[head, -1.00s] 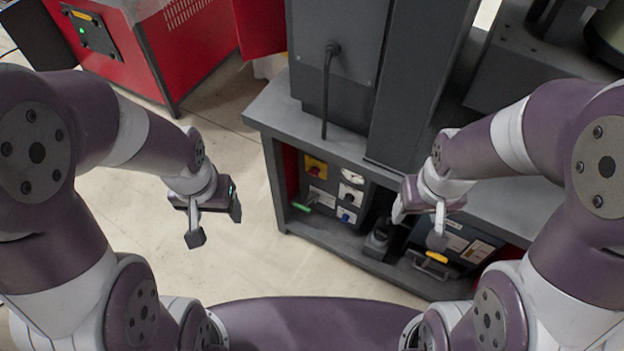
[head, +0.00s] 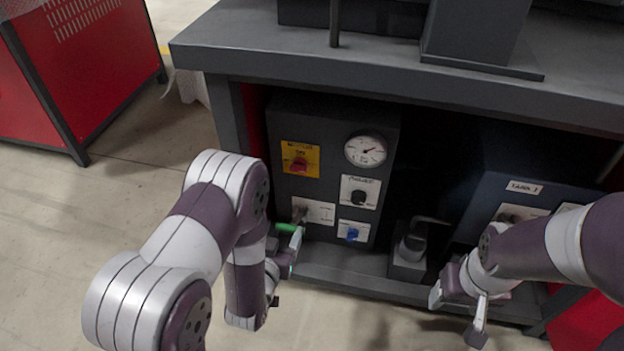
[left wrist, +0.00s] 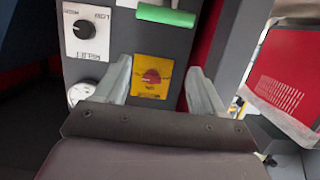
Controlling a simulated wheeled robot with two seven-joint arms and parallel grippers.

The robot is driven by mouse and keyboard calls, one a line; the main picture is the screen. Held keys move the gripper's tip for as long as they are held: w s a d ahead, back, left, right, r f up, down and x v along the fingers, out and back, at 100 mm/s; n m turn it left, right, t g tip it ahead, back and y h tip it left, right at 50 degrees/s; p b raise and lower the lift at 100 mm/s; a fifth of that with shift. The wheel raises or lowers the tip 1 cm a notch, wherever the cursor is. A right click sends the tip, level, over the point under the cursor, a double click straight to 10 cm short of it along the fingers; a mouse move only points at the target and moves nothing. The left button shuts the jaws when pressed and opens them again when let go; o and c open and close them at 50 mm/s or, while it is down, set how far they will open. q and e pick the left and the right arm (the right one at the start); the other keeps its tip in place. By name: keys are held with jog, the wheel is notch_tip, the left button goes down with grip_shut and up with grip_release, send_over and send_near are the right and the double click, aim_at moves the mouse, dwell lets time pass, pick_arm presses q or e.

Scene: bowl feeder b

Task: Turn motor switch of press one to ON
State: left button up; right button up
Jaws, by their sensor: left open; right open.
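A control panel (head: 330,125) sits under the bench top. Near its top left is a yellow plate (head: 313,149) with a red rotary knob (head: 298,164); I cannot read its lettering. My left gripper (head: 287,262) is open and empty, in front of the panel's lower left, below the red knob. In the left wrist view, turned upside down, the red knob (left wrist: 151,78) appears between the two open fingers (left wrist: 160,84), apart from them. My right gripper (head: 456,316) is open and empty, in front of the bench at the right.
A green-handled lever (head: 288,228) is close to my left gripper. A gauge (head: 365,151), a black knob (head: 359,198) and a blue knob (head: 352,234) are on the same panel. The bench top (head: 390,75) overhangs it.

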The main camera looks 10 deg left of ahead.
aim_at(297, 171)
pick_arm(q)
notch_tip(297, 171, up, 5)
jog(key=w+t, duration=0.2)
jog(key=t, duration=0.1)
jog(key=w+b, duration=0.2)
jog(key=w, duration=0.2)
jog(key=w+b, duration=0.2)
jog(key=w, duration=0.2)
jog(key=w+b, duration=0.2)
jog(key=w, duration=0.2)
jog(key=shift+d+r, duration=0.25)
jog(key=shift+d, duration=0.05)
jog(key=shift+s, duration=0.1)
jog(key=c, duration=1.1)
